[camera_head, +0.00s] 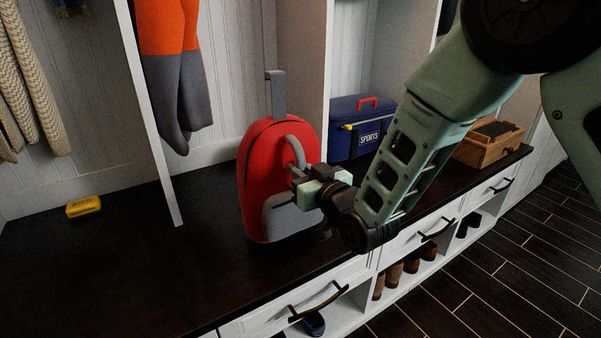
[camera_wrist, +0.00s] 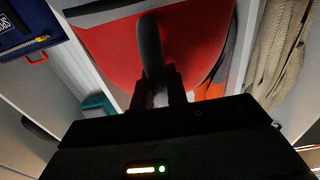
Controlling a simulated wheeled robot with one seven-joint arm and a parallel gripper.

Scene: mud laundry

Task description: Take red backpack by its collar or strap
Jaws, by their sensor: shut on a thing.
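The red backpack (camera_head: 262,165) stands upright on the dark bench top, with a grey front pocket, a grey top strap (camera_head: 276,95) and a grey curved strap (camera_head: 293,150) on its front. My gripper (camera_head: 300,180) is at the front of the backpack, at the lower end of the curved strap. In the wrist view the backpack (camera_wrist: 195,45) fills the upper middle, and the dark strap (camera_wrist: 150,45) runs down between the fingers of my gripper (camera_wrist: 160,85). The fingers are shut on the strap. The exact contact is partly hidden in the head view.
A blue sports bag (camera_head: 355,138) and a wooden box (camera_head: 488,143) stand to the right on the bench (camera_head: 120,270). A yellow item (camera_head: 84,206) lies at the left. Orange and grey clothing (camera_head: 178,75) hangs behind. White dividers (camera_head: 150,120) separate the bays. The bench's left part is mostly clear.

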